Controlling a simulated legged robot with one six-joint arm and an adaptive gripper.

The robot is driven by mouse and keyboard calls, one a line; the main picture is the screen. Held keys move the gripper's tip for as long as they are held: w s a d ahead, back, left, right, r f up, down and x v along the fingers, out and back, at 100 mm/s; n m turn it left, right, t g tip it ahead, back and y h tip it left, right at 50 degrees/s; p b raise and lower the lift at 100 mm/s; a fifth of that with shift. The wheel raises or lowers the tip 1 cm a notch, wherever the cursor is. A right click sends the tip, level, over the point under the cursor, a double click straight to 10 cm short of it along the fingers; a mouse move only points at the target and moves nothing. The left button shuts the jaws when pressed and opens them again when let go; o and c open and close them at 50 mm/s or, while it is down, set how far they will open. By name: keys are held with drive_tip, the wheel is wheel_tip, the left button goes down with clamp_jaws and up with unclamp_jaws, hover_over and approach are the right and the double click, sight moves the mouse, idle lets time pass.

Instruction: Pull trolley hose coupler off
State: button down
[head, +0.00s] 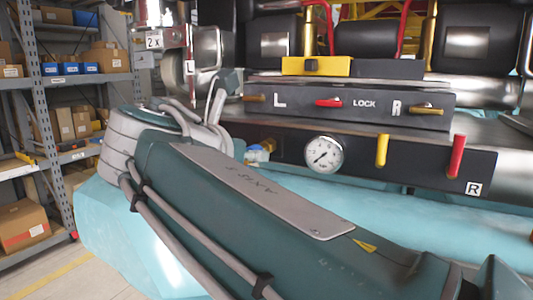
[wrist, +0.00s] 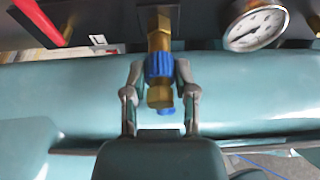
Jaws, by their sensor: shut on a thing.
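The hose coupler (wrist: 159,66) is a blue ribbed collar with brass parts, in the middle of the wrist view. Its upper end meets a brass fitting (wrist: 159,28) on the dark panel, with no clear gap between them. My gripper (wrist: 159,72) is shut on the coupler, one finger on each side of the blue collar. In the head view the coupler shows as a small blue and brass piece (head: 259,154) left of the gauge. My arm hides most of the gripper there. No hose is clearly seen on the coupler.
A round pressure gauge (head: 324,154) sits close right of the coupler on the dark panel (head: 415,168). Yellow (head: 382,150) and red (head: 457,156) levers stick out further right. A light-blue body (head: 440,210) lies below the panel. Shelves with boxes (head: 36,85) stand at left.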

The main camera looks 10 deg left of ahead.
drive_tip(key=shift+s+a, duration=0.25)
drive_tip(key=shift+s, duration=0.1)
idle(0.5)
drive_tip(key=shift+s+a, duration=0.4)
drive_tip(key=shift+s, duration=0.45)
drive_tip(key=shift+s+a, duration=0.3)
drive_tip(key=shift+s, duration=0.55)
drive_tip(key=shift+s+a, duration=0.3)
drive_tip(key=shift+s, duration=0.5)
